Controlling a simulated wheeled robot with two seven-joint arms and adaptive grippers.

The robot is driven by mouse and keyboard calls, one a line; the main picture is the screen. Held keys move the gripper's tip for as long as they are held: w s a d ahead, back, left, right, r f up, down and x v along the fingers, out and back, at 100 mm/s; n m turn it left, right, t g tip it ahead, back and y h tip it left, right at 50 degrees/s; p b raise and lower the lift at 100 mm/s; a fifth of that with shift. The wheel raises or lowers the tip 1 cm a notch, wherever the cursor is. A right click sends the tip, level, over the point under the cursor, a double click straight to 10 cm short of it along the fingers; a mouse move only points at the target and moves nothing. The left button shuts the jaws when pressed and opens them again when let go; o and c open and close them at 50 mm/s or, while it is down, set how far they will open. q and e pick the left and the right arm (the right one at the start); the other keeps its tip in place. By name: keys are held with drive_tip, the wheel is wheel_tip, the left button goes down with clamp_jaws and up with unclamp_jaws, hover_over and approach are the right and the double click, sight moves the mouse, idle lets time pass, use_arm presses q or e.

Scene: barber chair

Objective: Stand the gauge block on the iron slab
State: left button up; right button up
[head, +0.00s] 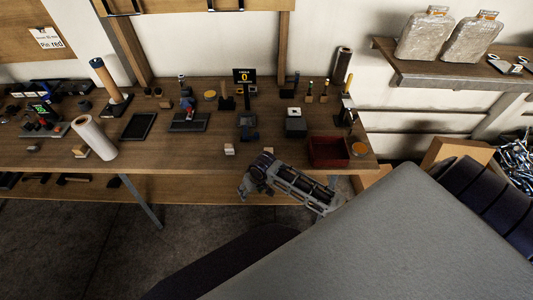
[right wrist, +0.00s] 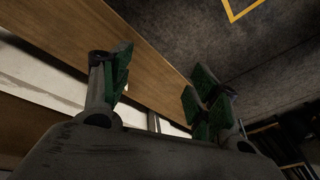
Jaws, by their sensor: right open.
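My right gripper (head: 246,184) is just in front of the table's front edge, reached in from the right. In the right wrist view its green-padded fingers (right wrist: 160,90) are spread with nothing between them. A small pale block (head: 229,149) stands on the table near the front edge, a little beyond the gripper; it may be the gauge block, but I cannot tell for sure. My left gripper is not in view.
The wooden table (head: 190,154) holds several tools. A dark plate with a red and blue item (head: 188,117), a grey block (head: 296,127) and a red bin (head: 328,150) stand along it. A white roll (head: 95,138) is at left. A large grey surface (head: 400,240) fills the lower right.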

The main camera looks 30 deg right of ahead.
wheel_tip(320, 180, up, 10)
drive_tip(key=w+a+f+b, duration=0.1)
drive_tip(key=a, duration=0.1)
drive_tip(key=w+d+r, duration=0.1)
drive_tip(key=r, duration=0.1)
drive_tip(key=w+d+r+m+g, duration=0.1)
drive_tip(key=d+r, duration=0.1)
drive_tip(key=w+d+r+m, duration=0.1)
drive_tip(key=w+d, duration=0.1)
drive_tip(key=shift+w+d+r+h, duration=0.1)
drive_tip(key=shift+d+r+h, duration=0.15)
drive_tip(key=shift+r+h, duration=0.15)
drive_tip(key=w+d+r+m+g+h, duration=0.1)
drive_tip(key=w+d+r+m, duration=0.25)
drive_tip(key=d+r, duration=0.55)
hover_over(269, 150)
drive_tip(key=shift+m+g, duration=0.3)
drive_tip(key=shift+m, duration=0.15)
wheel_tip(269, 150, down, 8)
drive_tip(key=shift+w+b, duration=0.1)
drive_tip(key=shift+b, duration=0.2)
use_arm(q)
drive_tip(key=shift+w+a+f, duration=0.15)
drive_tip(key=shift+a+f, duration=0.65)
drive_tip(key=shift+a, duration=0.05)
use_arm(e)
drive_tip(key=shift+f, duration=0.1)
